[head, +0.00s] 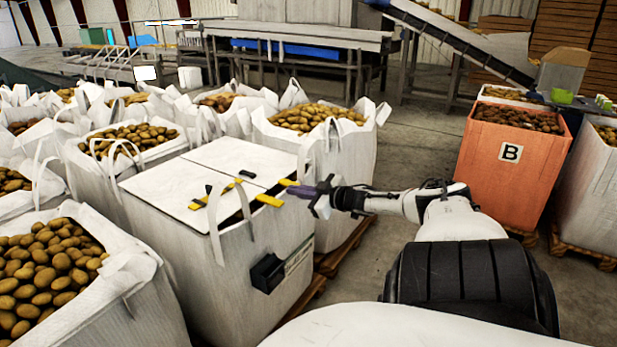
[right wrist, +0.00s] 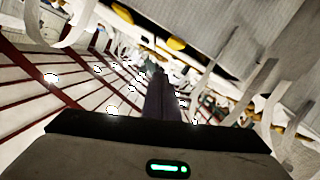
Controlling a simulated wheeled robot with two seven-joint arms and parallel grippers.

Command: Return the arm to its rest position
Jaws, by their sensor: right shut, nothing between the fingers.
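My right arm reaches in from the lower right of the head view. Its right gripper (head: 303,191) points left, at the right edge of a white bag with a flat white top (head: 200,180). The gripper is shut with nothing held. It overlaps the yellow-and-black pieces by the bag's edge in the picture; I cannot tell whether it touches them. In the right wrist view the dark shut fingers (right wrist: 161,100) show in the middle, with pale straps around. My left gripper is not in view.
A potato-filled bag (head: 45,270) stands at the lower left, and another (head: 340,160) behind the flat-topped one. An orange container marked B (head: 485,165) stands at the right. A conveyor (head: 465,45) runs across the back. The grey floor (head: 405,160) between is clear.

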